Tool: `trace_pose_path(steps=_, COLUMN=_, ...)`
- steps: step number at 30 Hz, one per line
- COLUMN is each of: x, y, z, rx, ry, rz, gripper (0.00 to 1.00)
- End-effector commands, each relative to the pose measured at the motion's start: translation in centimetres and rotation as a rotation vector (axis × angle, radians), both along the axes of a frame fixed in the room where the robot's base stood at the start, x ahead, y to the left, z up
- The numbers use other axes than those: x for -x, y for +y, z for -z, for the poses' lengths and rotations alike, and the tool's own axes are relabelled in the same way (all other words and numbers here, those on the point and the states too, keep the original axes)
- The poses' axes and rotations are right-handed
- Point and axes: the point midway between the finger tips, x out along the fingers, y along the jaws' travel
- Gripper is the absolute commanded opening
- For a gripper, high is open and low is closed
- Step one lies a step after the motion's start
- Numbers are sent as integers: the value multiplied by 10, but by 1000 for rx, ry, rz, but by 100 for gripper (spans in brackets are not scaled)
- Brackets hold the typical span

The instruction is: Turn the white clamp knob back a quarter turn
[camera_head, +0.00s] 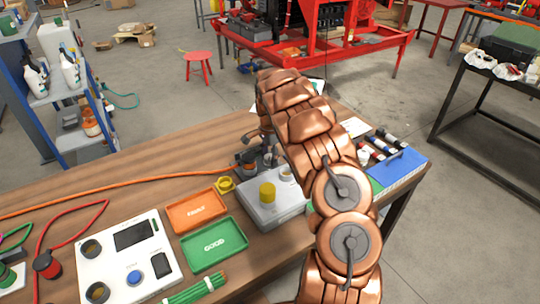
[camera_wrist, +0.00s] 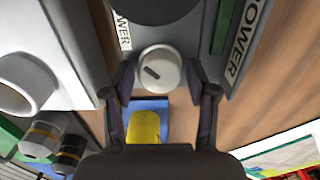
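The white clamp knob (camera_wrist: 160,70) shows near the middle of the wrist view, round, with a short dark mark slanting across its face. My gripper (camera_wrist: 158,76) is open, with one dark finger on each side of the knob. A narrow gap seems to show between the knob and each finger, so I see no firm contact. A yellow part (camera_wrist: 143,127) on a blue base (camera_wrist: 150,104) lies just below the knob in the picture, between the fingers. In the head view my copper arm reaches over the workbench (camera_head: 130,190) and hides much of the area around my gripper.
A grey box (camera_head: 262,213) with a yellow knob (camera_head: 267,192) stands beside my arm. Orange (camera_head: 197,211) and green (camera_head: 214,245) trays and a white panel (camera_head: 120,265) lie to the left. An orange cable (camera_head: 120,184) crosses the bench. Grey panels marked POWER (camera_wrist: 249,40) flank the knob.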

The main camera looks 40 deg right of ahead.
Motion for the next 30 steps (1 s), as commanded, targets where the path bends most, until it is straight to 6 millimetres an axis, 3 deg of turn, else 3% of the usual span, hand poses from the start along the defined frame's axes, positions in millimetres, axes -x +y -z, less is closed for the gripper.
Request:
trace_pose_path(steps=2, x=0, y=0, z=0, rx=0, ry=0, rz=0, gripper=46)
trace_pose_path(steps=13, x=0, y=0, z=0, rx=0, ry=0, rz=0, gripper=8)
trace_pose_path(steps=22, x=0, y=0, z=2, rx=-1, ry=0, rz=-38, gripper=8)
trace_pose_path(steps=30, x=-1, y=1, z=4, rx=-1, ry=-1, rz=-200, gripper=8)
